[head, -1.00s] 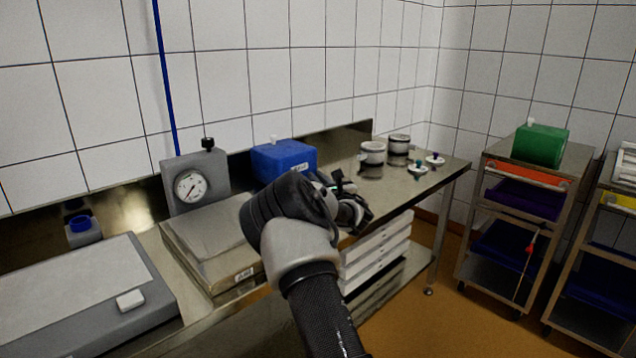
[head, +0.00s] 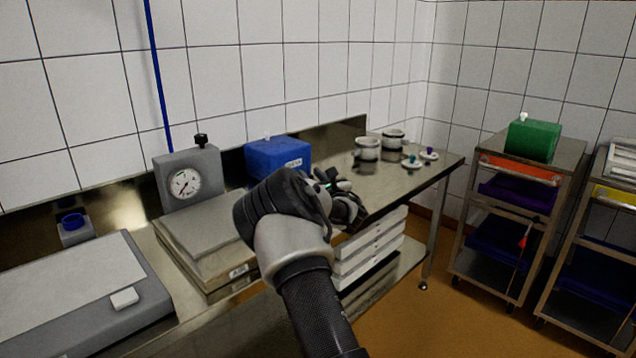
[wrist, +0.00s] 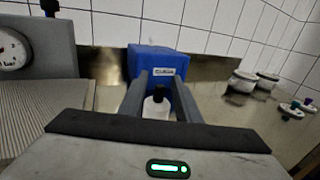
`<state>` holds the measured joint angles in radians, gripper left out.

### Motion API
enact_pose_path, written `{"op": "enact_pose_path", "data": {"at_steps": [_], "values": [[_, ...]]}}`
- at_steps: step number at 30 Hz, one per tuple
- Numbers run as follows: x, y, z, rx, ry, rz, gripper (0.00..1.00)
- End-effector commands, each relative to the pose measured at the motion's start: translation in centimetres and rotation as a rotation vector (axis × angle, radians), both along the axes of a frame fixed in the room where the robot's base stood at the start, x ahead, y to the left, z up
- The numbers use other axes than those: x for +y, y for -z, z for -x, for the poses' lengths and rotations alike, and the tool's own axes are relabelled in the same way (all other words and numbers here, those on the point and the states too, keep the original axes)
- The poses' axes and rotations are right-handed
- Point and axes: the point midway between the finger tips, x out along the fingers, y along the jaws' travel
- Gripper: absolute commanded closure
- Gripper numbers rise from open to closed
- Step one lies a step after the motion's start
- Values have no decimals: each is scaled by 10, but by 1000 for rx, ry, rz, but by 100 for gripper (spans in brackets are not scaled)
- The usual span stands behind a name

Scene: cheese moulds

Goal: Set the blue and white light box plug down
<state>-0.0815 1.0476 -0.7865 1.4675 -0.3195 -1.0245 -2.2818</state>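My gripper (head: 345,190) is over the steel bench, in front of the blue box, its far side partly hidden by my wrist in the head view. In the wrist view, my two fingers (wrist: 157,76) stand apart. A small white piece with a dark top (wrist: 157,107) shows between them, its lower part hidden by my gripper body. I cannot tell whether the fingers touch it or it stands beyond them, nor whether it is the plug. No blue shows on it. The flat grey box with a pale top panel (head: 70,288) lies at the left.
The blue box (head: 279,157) and a dial gauge (head: 185,184) stand at the back. A small block with a blue ring (head: 75,228) is at the left. White pots (head: 367,150) and small knobbed discs (head: 413,163) are at the bench's right end, near bare steel. Carts stand right.

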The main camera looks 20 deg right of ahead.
Motion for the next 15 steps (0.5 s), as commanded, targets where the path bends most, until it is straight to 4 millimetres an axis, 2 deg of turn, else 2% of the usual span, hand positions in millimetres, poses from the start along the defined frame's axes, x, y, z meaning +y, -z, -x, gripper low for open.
{"op": "enact_pose_path", "data": {"at_steps": [9, 15], "values": [[2, 0, 66, 3, 4, -2, 70], [3, 0, 101, 2, 3, -2, 70]]}}
